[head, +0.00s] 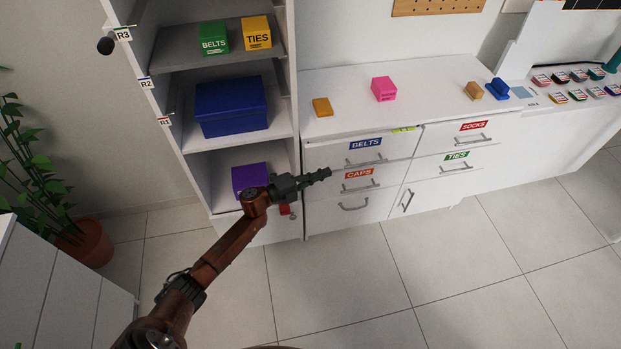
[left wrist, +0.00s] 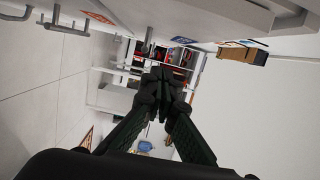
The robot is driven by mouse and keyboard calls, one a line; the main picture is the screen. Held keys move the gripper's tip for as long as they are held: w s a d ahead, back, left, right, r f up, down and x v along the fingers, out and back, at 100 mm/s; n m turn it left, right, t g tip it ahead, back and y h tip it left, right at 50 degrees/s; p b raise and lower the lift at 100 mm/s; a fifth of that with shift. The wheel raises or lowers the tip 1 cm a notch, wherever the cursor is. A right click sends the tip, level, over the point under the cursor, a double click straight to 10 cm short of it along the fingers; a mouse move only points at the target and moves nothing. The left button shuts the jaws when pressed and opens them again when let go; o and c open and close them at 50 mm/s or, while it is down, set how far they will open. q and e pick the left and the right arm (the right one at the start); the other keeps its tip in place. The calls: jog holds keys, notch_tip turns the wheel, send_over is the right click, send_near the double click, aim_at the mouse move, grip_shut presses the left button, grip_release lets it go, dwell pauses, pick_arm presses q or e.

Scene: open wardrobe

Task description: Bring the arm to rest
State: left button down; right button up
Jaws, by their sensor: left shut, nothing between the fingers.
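My left arm reaches up from the bottom left in the head view. Its gripper (head: 318,175) is shut and empty, in front of the drawer unit near the CAPS label (head: 359,174). In the left wrist view the two dark fingers (left wrist: 160,85) meet at their tips with nothing between them. I cannot tell the exact gap between the fingers and the drawer fronts. My right gripper is in neither view.
The open wardrobe (head: 291,70) holds green and yellow boxes, a blue box (head: 231,106) and a purple box (head: 248,178). The drawer unit's top (head: 430,98) carries a pink box (head: 384,89) and small blocks. A plant stands left. The floor (head: 330,280) is clear.

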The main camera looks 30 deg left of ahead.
pick_arm(q)
jog(key=shift+p+v, duration=0.4)
jog(key=shift+v, duration=1.75)
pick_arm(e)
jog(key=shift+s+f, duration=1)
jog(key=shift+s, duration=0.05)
